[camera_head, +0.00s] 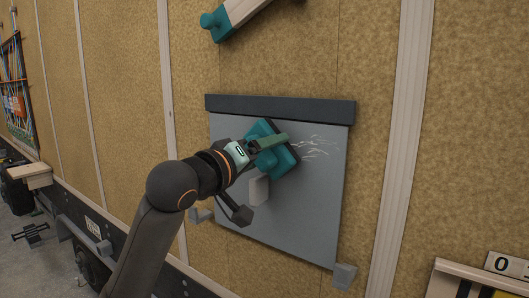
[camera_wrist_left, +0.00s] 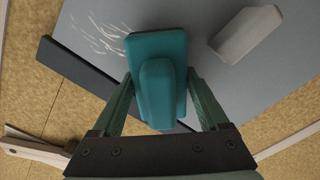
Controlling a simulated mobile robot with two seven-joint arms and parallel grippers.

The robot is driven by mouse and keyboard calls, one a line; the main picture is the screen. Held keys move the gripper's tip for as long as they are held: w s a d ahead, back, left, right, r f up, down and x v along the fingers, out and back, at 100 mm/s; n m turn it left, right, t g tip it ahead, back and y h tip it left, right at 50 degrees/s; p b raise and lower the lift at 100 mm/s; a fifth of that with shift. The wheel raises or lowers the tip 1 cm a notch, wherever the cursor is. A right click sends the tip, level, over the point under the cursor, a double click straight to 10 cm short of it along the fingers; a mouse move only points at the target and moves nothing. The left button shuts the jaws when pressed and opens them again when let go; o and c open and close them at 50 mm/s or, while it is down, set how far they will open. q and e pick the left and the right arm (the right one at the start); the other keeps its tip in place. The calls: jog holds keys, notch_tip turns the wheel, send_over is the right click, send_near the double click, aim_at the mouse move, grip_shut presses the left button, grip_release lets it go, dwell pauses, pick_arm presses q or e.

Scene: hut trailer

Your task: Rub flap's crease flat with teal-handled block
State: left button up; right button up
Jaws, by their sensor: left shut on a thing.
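The grey flap (camera_head: 305,205) hangs on the tan wall under a dark top bar (camera_head: 280,109). White crease lines (camera_head: 318,147) show on its upper right part, and they also show in the left wrist view (camera_wrist_left: 100,35). My left gripper (camera_head: 262,148) is shut on the teal-handled block (camera_head: 281,170), in front of the flap just left of the crease lines. In the left wrist view the block (camera_wrist_left: 158,50) sits between the two green fingers. I cannot tell whether its face touches the flap. My right gripper is not in view.
A pale grey handle-like block (camera_head: 259,190) stands out from the flap below the teal block. Small grey blocks sit by the flap's lower corners (camera_head: 344,276). A teal-ended wooden piece (camera_head: 230,17) is above. Pale vertical battens (camera_head: 402,140) run along the wall.

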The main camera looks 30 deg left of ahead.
aim_at(284, 154)
pick_arm(q)
jog(key=shift+w, duration=0.25)
jog(key=shift+d, duration=0.1)
jog(key=shift+s+d, duration=0.2)
jog(key=shift+d, duration=0.8)
jog(key=shift+s+d, duration=0.2)
jog(key=shift+d, duration=0.75)
jog(key=shift+s+d, duration=0.25)
jog(key=shift+d, duration=1.75)
jog(key=shift+s+d, duration=0.2)
jog(key=shift+d, duration=1.75)
jog(key=shift+w+a, duration=0.3)
jog(key=shift+a, duration=1.7)
jog(key=shift+w+a, duration=0.3)
jog(key=shift+a, duration=1.7)
jog(key=shift+w+a, duration=0.3)
jog(key=shift+a, duration=1.7)
jog(key=s, duration=0.6)
jog(key=shift+a, duration=0.35)
